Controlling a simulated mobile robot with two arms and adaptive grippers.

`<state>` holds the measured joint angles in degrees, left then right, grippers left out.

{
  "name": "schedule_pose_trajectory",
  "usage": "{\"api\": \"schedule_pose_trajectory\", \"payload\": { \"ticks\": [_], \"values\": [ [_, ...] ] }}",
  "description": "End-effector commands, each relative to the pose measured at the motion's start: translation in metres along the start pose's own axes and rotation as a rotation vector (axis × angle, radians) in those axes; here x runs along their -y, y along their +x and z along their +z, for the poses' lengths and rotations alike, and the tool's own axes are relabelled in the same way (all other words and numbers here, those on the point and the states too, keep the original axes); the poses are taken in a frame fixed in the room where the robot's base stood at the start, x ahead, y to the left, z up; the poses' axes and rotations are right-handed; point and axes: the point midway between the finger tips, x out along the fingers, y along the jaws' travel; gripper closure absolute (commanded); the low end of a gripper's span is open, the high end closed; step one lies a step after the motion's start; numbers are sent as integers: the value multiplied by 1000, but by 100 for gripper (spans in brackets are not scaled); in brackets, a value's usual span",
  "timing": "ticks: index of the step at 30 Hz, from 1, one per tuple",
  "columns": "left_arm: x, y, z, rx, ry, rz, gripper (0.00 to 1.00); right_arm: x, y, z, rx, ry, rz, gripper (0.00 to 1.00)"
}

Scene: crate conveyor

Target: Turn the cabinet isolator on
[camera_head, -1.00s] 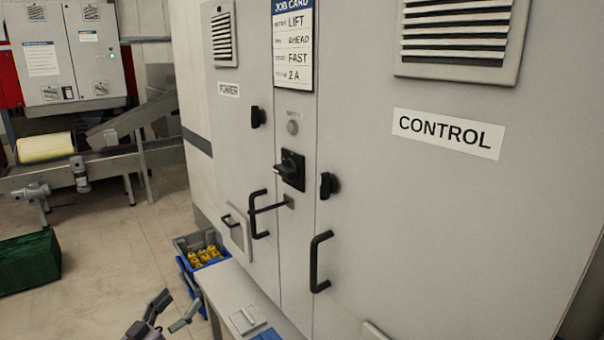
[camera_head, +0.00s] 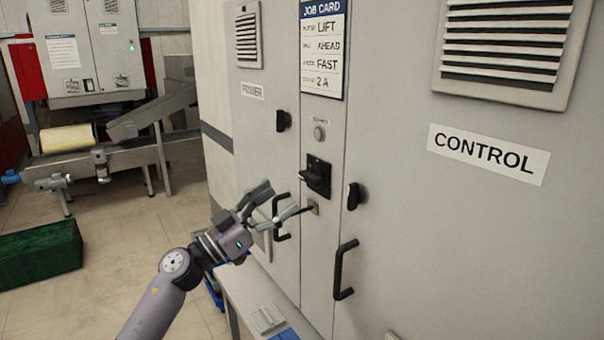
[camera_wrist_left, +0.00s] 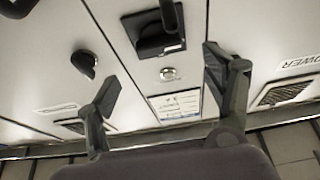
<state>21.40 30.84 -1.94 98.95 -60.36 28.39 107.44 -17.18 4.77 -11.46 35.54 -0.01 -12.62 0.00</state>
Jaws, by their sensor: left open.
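The cabinet isolator (camera_head: 317,176) is a black rotary switch on a black square plate, on the narrow middle strip of the grey cabinet (camera_head: 390,230). It also shows at the top of the left wrist view (camera_wrist_left: 160,35), partly cut off. I cannot tell its on or off position. My left gripper (camera_head: 284,199) is open and empty, its fingers pointing at the cabinet just left of and below the isolator in the head view. In the wrist view the isolator lies beyond the spread fingertips (camera_wrist_left: 160,75), apart from them. My right gripper is not in view.
A round grey lamp or button (camera_head: 319,133) sits above the isolator, under the job card (camera_head: 323,50). Black door knobs (camera_head: 355,196) and a door handle (camera_head: 341,272) stick out nearby. A conveyor (camera_head: 125,155) stands back left.

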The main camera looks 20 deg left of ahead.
Motion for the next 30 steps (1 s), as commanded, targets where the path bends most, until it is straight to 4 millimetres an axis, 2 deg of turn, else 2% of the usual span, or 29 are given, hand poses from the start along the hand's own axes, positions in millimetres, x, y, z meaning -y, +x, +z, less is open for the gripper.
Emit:
{"api": "schedule_pose_trajectory", "payload": {
  "ticks": [1, 6, 12, 23, 30],
  "values": [
    [-1, 14, -5, -4, -1, 1, 25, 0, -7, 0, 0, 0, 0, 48],
    [-1, 45, -3, -2, -3, 1, 25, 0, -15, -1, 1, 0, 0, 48],
    [0, 66, -1, 0, -1, 0, 25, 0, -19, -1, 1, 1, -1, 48],
    [0, 70, 0, 1, 0, 1, 25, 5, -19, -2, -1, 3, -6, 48],
    [0, 70, 0, 1, 0, 0, 40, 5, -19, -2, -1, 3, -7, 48]
  ]
}}
